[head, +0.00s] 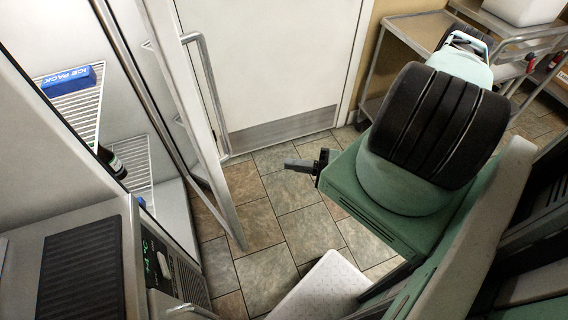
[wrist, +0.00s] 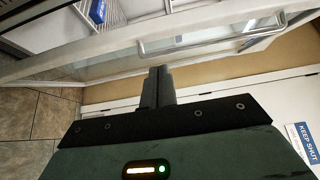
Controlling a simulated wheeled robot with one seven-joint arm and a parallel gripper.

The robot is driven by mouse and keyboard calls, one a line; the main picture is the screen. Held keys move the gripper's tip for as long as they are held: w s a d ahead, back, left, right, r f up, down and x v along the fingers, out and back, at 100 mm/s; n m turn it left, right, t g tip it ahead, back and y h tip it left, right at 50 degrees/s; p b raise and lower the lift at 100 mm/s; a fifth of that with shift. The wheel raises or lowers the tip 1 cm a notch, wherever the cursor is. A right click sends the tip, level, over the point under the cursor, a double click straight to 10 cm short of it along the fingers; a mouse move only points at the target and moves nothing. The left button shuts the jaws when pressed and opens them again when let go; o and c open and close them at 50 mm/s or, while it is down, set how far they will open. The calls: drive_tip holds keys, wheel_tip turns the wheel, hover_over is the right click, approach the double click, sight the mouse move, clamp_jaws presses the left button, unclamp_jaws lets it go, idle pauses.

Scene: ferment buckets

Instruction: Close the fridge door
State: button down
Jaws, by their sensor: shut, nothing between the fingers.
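The fridge (head: 105,150) stands at the left in the head view, open, with its inside and wire shelves showing. The fridge door (head: 182,100) is swung wide open and seen nearly edge-on, with a long metal bar handle (head: 208,85). My gripper (head: 287,164) is shut and empty, to the right of the door and apart from it in the head view. In the wrist view my gripper (wrist: 158,72) points toward the door (wrist: 95,47), and the handle (wrist: 200,42) lies beyond the fingers to the right. Whether the fingertips touch the door cannot be told.
A blue ice pack (head: 69,80) and a dark bottle (head: 110,160) are on the fridge shelves. A white door (head: 270,60) stands behind. A metal cart (head: 400,35) is at the back right. Tiled floor (head: 270,215) is clear between the fridge and my arm.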

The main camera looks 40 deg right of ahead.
drive_tip(key=w+d+f+m+g+y+b, duration=0.2)
drive_tip(key=w+f+m+g+y+b, duration=0.2)
drive_tip(key=w+g+b, duration=0.4)
drive_tip(key=w+d+f+m+g+y+b, duration=0.35)
drive_tip(key=w+f+g+b, duration=0.2)
drive_tip(key=w+b, duration=0.35)
drive_tip(key=w+a+p, duration=0.1)
drive_tip(key=a, duration=1.3)
drive_tip(key=shift+a+r, duration=0.25)
drive_tip(key=shift+r, duration=0.1)
drive_tip(key=shift+w+y, duration=0.1)
drive_tip(key=shift+y, duration=0.15)
